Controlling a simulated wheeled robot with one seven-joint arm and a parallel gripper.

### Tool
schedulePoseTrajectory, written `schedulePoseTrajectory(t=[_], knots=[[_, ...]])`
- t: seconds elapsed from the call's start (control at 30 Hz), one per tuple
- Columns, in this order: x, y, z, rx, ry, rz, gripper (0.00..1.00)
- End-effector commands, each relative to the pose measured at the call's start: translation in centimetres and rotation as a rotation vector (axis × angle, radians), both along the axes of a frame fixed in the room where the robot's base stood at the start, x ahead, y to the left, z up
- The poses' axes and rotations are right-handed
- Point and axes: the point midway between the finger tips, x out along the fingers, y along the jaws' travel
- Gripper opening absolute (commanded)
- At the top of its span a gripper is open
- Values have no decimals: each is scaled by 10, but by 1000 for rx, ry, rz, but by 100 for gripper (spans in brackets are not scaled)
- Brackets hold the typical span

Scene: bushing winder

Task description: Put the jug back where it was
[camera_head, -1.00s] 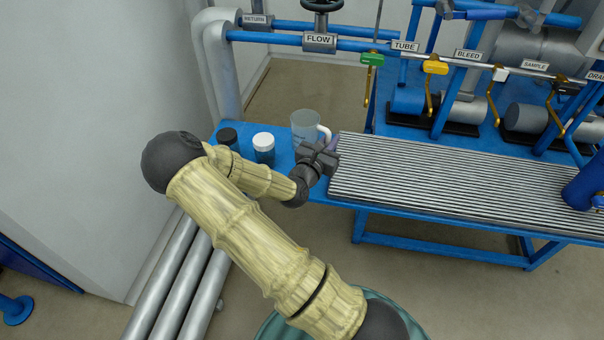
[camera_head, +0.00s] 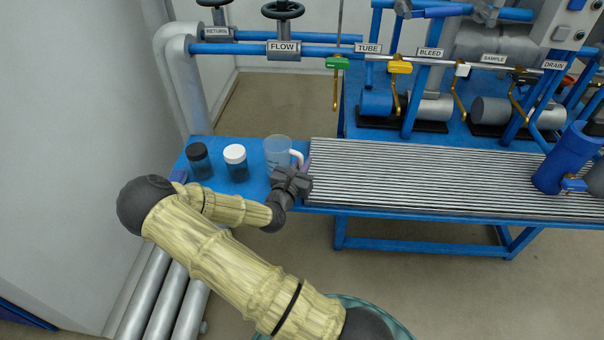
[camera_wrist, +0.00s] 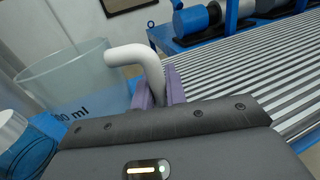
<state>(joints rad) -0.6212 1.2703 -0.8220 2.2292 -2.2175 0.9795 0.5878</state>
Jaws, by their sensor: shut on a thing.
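The jug (camera_head: 277,150) is clear, with a white handle, and stands upright at the blue end of the bench, left of the ribbed surface. I cannot tell whether its base touches the bench. My gripper (camera_head: 303,168) is at the jug's right side, shut on its handle. In the wrist view the purple fingers (camera_wrist: 158,88) are around the lower part of the white handle (camera_wrist: 140,58). The jug's clear wall (camera_wrist: 65,78) with "ml" lettering shows to the left. The lower part of the jug is partly hidden by my gripper.
A white-capped jar (camera_head: 236,162) and a black-capped jar (camera_head: 199,161) stand left of the jug on the blue bench top (camera_head: 255,185). The ribbed surface (camera_head: 420,178) lies right. Pipes with a FLOW valve wheel (camera_head: 283,10) run behind.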

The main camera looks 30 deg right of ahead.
Motion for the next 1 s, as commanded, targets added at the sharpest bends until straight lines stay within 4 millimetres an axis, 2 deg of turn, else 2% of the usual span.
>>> schedulePoseTrajectory(t=[0.17, 0.4, 0.8, 0.83, 0.93, 1.0], knots=[[0, 0, -5, -1, 1, 0, 0], [0, 0, -36, -1, 2, 1, 0], [0, 0, -39, -1, 1, 0, 0], [0, 0, -40, -1, 1, 0, 15], [0, 0, -40, -1, 1, 0, 35], [0, 0, -40, -1, 1, 0, 35]])
